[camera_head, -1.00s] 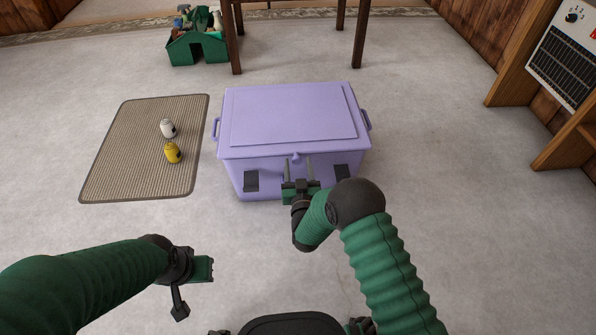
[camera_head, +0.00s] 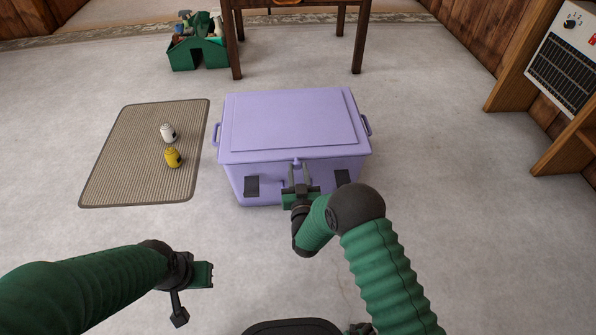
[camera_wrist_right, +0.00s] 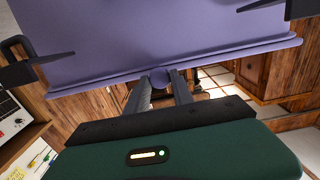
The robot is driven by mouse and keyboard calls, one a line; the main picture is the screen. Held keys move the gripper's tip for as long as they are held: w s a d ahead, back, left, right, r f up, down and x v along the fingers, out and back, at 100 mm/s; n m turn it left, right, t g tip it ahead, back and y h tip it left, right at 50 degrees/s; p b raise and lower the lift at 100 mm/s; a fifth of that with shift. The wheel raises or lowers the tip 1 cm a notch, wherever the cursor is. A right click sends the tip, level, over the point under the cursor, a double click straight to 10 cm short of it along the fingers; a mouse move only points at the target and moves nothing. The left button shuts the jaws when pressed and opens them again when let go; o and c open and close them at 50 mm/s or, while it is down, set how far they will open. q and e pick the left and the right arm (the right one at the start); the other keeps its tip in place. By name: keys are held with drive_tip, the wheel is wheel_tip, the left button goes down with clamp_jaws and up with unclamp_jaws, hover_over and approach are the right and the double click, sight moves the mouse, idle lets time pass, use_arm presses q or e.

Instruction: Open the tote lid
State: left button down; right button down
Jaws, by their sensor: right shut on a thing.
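The purple tote (camera_head: 240,178) stands on the floor ahead with its flat lid (camera_head: 292,120) down on it. A small round knob (camera_head: 297,162) sits at the middle of the lid's front edge. My right gripper (camera_head: 299,174) is at the tote's front and is shut on the knob. In the right wrist view the knob (camera_wrist_right: 161,77) shows between the two finger tips (camera_wrist_right: 163,88), beside the lid's edge. My left gripper (camera_head: 203,274) is low at left, away from the tote; its finger opening cannot be made out.
A green bin (camera_head: 197,53) and a wooden table (camera_head: 236,50) stand behind. The floor right of the tote is clear.

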idle(0.9)
drive_tip(key=w+r+g+p, duration=0.3)
drive_tip(key=r+p, duration=0.9)
drive_tip(key=p, duration=0.4)
drive_tip(key=w+r+g+p, duration=0.4)
drive_tip(key=w+r+p, duration=0.1)
drive_tip(key=r+p, duration=0.8)
drive_tip(key=shift+w+p, duration=0.35)
drive_tip(key=shift+p, duration=1.2)
drive_tip(key=shift+r, duration=0.1)
